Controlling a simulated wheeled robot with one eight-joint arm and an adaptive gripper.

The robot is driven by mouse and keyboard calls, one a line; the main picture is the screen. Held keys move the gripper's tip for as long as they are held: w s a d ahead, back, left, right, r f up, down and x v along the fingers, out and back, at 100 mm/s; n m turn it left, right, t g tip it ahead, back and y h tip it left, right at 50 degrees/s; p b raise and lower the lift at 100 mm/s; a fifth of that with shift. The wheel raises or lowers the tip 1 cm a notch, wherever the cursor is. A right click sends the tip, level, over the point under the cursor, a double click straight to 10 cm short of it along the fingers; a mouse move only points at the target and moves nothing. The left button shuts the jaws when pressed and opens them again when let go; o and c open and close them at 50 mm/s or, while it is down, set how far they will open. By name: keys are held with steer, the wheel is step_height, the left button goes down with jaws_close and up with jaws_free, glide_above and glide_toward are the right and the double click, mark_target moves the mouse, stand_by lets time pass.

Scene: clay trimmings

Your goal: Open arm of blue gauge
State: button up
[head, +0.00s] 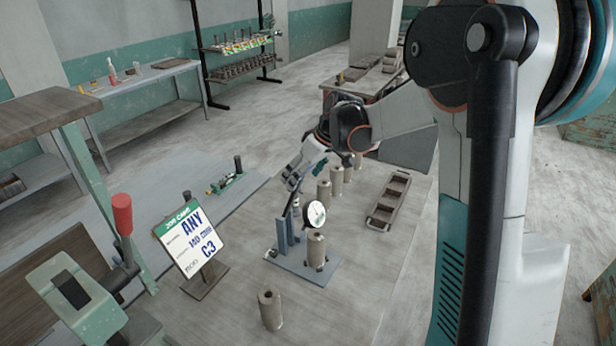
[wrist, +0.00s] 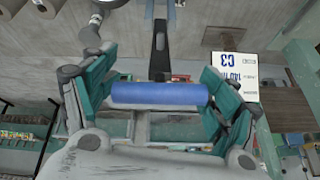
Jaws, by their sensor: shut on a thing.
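The gauge stands on a blue-grey base (head: 290,262) on the bench, with a blue-grey post and a white round dial (head: 314,215). Its dark arm (head: 290,205) slopes up from the post to my gripper (head: 293,177). In the wrist view the arm (wrist: 160,45) ends in a blue cylindrical handle (wrist: 160,95). My gripper's teal fingers are shut on this handle, one on each side. A clay-coloured cylinder (head: 316,248) stands on the base beneath the dial. The arm's hinge is too small to make out.
A job card (head: 190,238) stands left of the gauge and also shows in the wrist view (wrist: 235,72). A loose cylinder (head: 270,310) stands in front. More cylinders (head: 324,190) stand behind, and a compartment tray (head: 389,200) lies to the right. A red-handled device (head: 122,215) is at left.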

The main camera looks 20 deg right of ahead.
steer(key=shift+w+a+r, duration=0.15)
steer(key=o, duration=1.2)
steer(key=shift+o, duration=1.1)
steer(key=shift+s+r, duration=0.1)
steer(key=shift+s, duration=0.1)
steer(key=shift+w, duration=0.1)
steer(key=v, duration=1.2)
